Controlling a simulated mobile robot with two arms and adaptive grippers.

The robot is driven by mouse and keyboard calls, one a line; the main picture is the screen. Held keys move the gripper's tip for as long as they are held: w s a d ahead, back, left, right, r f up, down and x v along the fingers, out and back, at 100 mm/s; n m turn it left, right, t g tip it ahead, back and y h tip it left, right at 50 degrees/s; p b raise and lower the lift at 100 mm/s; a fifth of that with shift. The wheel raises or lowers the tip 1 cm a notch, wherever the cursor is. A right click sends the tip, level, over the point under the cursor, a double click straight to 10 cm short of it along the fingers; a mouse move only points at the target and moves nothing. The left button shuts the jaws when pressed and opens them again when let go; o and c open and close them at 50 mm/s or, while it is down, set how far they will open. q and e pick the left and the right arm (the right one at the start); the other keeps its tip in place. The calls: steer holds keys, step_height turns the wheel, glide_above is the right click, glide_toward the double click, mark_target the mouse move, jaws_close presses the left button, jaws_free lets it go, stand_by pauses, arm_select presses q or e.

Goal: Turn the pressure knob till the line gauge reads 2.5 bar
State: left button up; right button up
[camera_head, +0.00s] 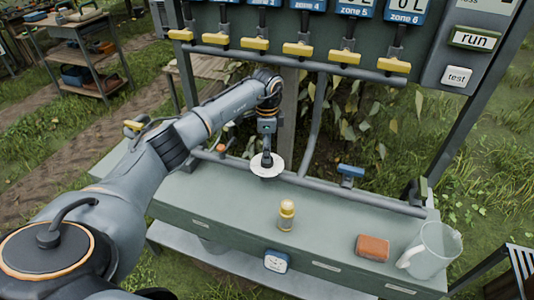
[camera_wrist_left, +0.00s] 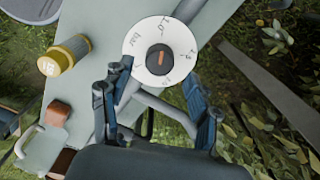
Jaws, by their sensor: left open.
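The pressure knob (camera_wrist_left: 160,59) is dark with an orange pointer line, at the centre of a round white dial (camera_wrist_left: 137,39) marked with numbers and "bar". In the head view the white dial (camera_head: 262,172) sits by the pipe along the bench's back edge. My left gripper (camera_head: 267,158) is over the dial, pointing down, and hides most of the knob there. In the left wrist view my left gripper (camera_wrist_left: 157,75) is open, its fingers apart on either side of the knob, with nothing held. A small blue-framed white gauge (camera_head: 276,261) is on the bench front; its reading is too small to tell.
On the bench (camera_head: 222,190) stand a yellow-capped bottle (camera_head: 286,215), a reddish-brown block (camera_head: 372,247) and a clear pitcher (camera_head: 432,250). A blue-handled valve (camera_head: 350,171) sits on the pipe to the right. Yellow zone valves (camera_head: 298,50) line the panel above.

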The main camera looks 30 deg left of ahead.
arm_select(q)
steer(key=shift+f, duration=1.7)
steer(key=c, duration=1.2)
steer(key=shift+o, duration=0.2)
